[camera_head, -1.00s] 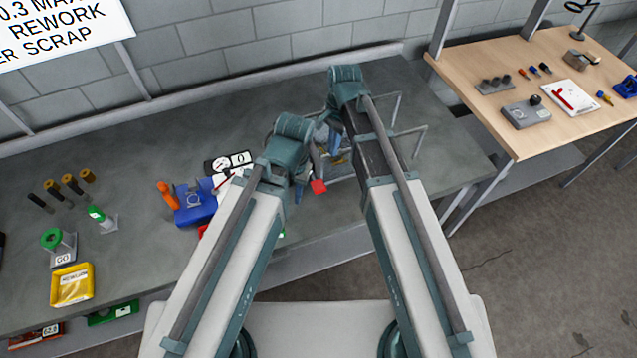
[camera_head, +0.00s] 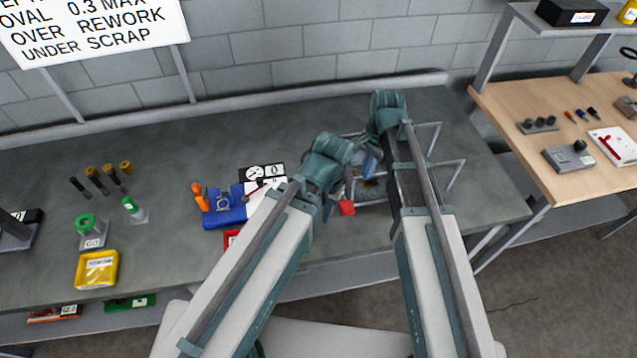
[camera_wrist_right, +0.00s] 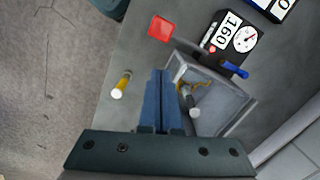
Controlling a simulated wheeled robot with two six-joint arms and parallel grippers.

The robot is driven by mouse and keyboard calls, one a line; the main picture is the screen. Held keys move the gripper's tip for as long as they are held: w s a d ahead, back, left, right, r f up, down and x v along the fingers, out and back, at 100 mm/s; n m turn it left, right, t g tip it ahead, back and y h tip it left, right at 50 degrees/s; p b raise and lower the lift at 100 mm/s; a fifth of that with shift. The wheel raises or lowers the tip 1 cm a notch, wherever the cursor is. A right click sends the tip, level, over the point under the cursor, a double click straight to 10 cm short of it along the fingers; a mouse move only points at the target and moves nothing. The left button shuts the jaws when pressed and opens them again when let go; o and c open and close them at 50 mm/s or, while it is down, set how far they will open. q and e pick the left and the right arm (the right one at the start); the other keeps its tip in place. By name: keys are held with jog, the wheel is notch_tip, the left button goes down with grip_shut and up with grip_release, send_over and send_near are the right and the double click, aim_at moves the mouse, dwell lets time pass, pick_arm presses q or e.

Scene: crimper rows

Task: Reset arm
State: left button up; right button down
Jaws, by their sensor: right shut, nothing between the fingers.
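My right gripper (camera_head: 370,163) hangs from its teal wrist over the grey wire-framed tray on the bench in the head view. In the right wrist view its two blue fingers (camera_wrist_right: 160,76) are shut together with nothing between them, beside the grey tray (camera_wrist_right: 238,102).
A red piece (camera_head: 347,208) lies near the tray; a small yellow-capped cylinder (camera_wrist_right: 120,86) lies near the bench edge. A blue fixture (camera_head: 226,208), a yellow bin (camera_head: 97,269) and a green-ringed gauge (camera_head: 90,228) stand to the left. A wooden table (camera_head: 515,105) is at right.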

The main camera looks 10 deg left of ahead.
dwell(0.5)
